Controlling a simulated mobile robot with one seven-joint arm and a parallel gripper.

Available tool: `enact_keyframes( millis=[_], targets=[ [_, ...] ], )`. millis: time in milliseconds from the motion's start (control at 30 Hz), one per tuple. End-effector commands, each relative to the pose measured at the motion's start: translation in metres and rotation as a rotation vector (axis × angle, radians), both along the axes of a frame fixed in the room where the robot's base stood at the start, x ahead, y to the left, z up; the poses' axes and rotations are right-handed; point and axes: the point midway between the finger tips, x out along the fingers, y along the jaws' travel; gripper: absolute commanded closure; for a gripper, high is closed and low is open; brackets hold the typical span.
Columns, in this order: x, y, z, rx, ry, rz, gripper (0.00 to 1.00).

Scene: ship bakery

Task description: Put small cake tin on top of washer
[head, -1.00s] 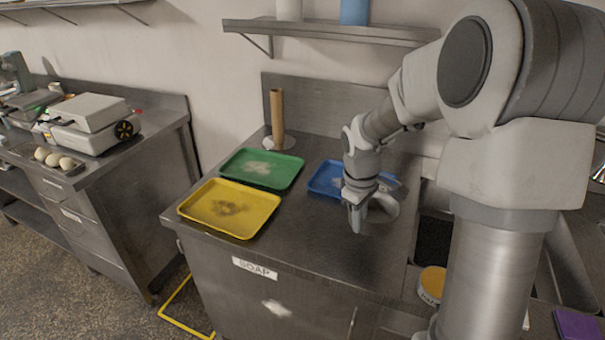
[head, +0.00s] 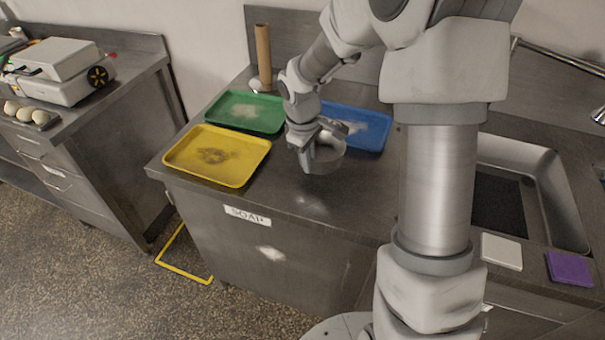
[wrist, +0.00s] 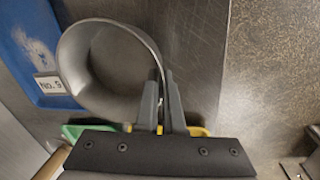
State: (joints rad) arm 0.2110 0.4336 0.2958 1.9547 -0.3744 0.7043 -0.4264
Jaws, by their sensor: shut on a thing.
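The small cake tin (head: 330,160) is a round, grey metal ring-shaped tin. My gripper (head: 308,160) is shut on its wall, on the left side in the head view. The tin is over the steel counter, in front of the blue tray; its exact height is hard to tell. In the wrist view the tin (wrist: 73,70) is large and tilted in the picture, and the fingers (wrist: 161,88) pinch its right edge. I cannot pick out a washer for certain in these frames.
On the counter are a yellow tray (head: 190,160), a green tray (head: 268,117), a blue tray (head: 372,132) and a brown upright tube (head: 263,55). A sink (head: 565,195) lies right, with white (head: 502,252) and purple (head: 570,269) pads. The counter's front (head: 330,200) is bare.

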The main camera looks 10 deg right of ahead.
Motion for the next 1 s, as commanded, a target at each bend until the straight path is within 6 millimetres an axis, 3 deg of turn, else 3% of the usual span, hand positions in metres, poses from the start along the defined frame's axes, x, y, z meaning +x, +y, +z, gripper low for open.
enact_keyframes(
  millis=[233, 500, 867, 900, 1000],
  targets=[
    [0.004, 0.013, -0.013, 0.000, 0.000, -0.001, 1.00],
    [0.003, 0.013, -0.048, 0.001, 0.001, 0.001, 1.00],
    [0.004, 0.013, -0.052, -0.001, -0.001, -0.001, 1.00],
    [0.004, 0.013, -0.051, 0.000, 0.000, -0.001, 0.89],
    [0.004, 0.013, -0.051, 0.000, 0.000, -0.001, 0.71]
  ],
)
